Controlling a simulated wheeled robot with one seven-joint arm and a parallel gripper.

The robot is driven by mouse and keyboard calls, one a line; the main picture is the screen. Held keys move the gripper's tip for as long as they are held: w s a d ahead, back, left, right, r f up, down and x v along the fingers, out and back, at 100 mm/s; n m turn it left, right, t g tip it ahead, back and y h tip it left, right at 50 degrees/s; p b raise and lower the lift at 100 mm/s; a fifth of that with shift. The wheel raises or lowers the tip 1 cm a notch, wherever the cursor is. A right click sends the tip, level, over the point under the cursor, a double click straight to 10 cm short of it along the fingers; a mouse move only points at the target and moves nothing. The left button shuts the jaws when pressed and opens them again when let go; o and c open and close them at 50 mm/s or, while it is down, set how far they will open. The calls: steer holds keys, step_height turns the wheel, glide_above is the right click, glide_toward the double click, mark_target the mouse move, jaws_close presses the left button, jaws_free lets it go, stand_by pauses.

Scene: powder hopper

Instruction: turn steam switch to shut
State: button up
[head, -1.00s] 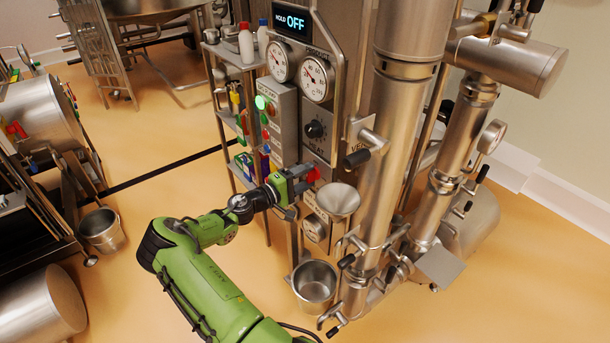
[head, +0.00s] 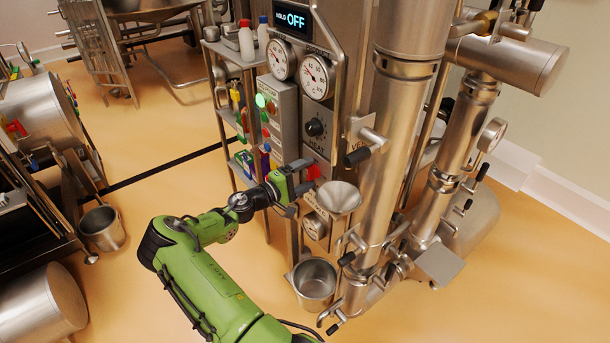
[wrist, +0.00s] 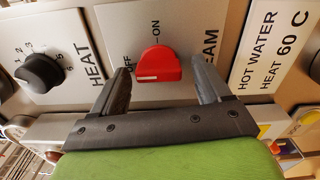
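The red steam switch (wrist: 158,64) sits on a pale panel (wrist: 187,20) lettered OFF, ON and STEAM in the wrist view. Its white mark is at its lower left, on the OFF side; I cannot tell exactly where it points. In the head view the switch (head: 313,172) shows just beyond my fingers. My gripper (wrist: 161,82) is open, with one dark finger on each side of the switch. Gaps show between the fingers and the switch, so it is not clamped. In the head view my gripper (head: 303,176) reaches the machine's front from the left.
A black HEAT knob (wrist: 42,72) is on the left in the wrist view. A HOT WATER plate (wrist: 277,40) is on the right. In the head view a steel funnel (head: 338,197) stands close right of my gripper, above a bucket (head: 315,281). Open floor lies left.

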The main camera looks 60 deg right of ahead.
steer(key=v, duration=1.5)
steer(key=shift+a, duration=0.4)
steer(key=shift+w, duration=0.15)
